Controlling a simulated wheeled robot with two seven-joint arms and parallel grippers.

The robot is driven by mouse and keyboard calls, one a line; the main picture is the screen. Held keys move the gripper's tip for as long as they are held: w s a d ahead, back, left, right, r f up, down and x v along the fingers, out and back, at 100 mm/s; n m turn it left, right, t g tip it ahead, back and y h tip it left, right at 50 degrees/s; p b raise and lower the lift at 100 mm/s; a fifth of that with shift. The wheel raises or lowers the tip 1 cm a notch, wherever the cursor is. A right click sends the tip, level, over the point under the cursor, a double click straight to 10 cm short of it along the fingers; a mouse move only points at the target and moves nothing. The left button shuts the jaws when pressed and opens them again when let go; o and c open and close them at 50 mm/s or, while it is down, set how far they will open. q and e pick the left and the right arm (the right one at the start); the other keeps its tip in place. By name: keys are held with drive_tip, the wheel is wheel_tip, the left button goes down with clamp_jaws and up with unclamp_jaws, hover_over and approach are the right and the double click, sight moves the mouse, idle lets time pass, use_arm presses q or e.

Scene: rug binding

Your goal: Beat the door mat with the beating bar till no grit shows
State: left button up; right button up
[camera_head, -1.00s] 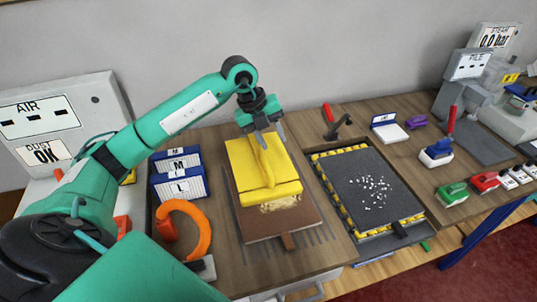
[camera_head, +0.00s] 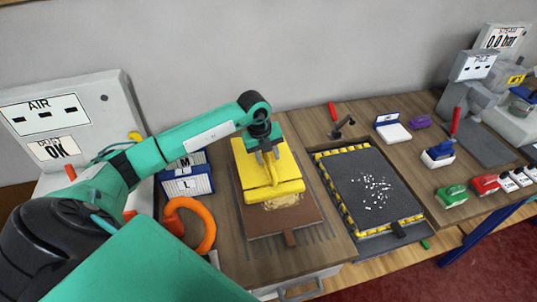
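The dark grey door mat (camera_head: 358,180) lies in a tray with a yellow-and-black striped rim, with a scatter of white grit (camera_head: 376,190) on its right half. My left gripper (camera_head: 268,154) is over the far part of a yellow block (camera_head: 247,178) with a raised grip. Its fingers come down around that grip; whether they are closed on it is unclear. My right gripper is not in view.
The yellow block sits on a brown board (camera_head: 300,217) with tan fibres. An orange ring (camera_head: 209,228) and blue-white boxes (camera_head: 187,184) are left of it. Green (camera_head: 452,194) and red (camera_head: 484,184) tools stand right of the tray. The dust panel (camera_head: 54,149) reads OK.

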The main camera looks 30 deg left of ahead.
use_arm(q)
drive_tip(key=shift+w+d+f, duration=0.1)
drive_tip(key=shift+f, duration=0.55)
clamp_jaws()
drive_tip(key=shift+r, duration=0.1)
